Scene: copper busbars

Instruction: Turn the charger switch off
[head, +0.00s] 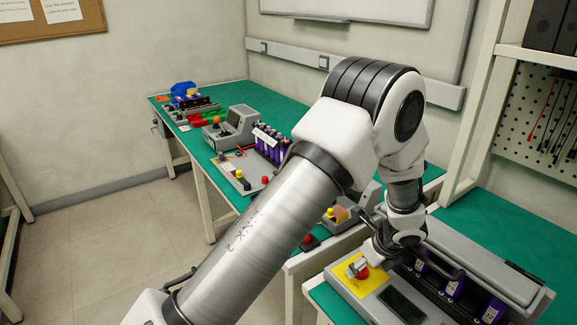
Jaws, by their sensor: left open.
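The charger (349,304) is a grey box on the green bench at the lower right, with a dark display (402,306) and purple cells (455,290) in its bay. Its switch (362,273) is a red knob on a yellow plate (345,284) at the left end. My left gripper (358,266) points down at the red knob, with its fingertips right at it. The fingers are open; I cannot tell whether they touch the knob. The wrist hides part of the charger's back. The knob's exact turn is too small to read. My right gripper is not in view.
A second green bench (283,112) runs to the back left, with a grey device (238,124), a rack of purple cells (268,146) and several small parts. A shelf frame with a pegboard (530,115) stands at the right. The floor at the left is clear.

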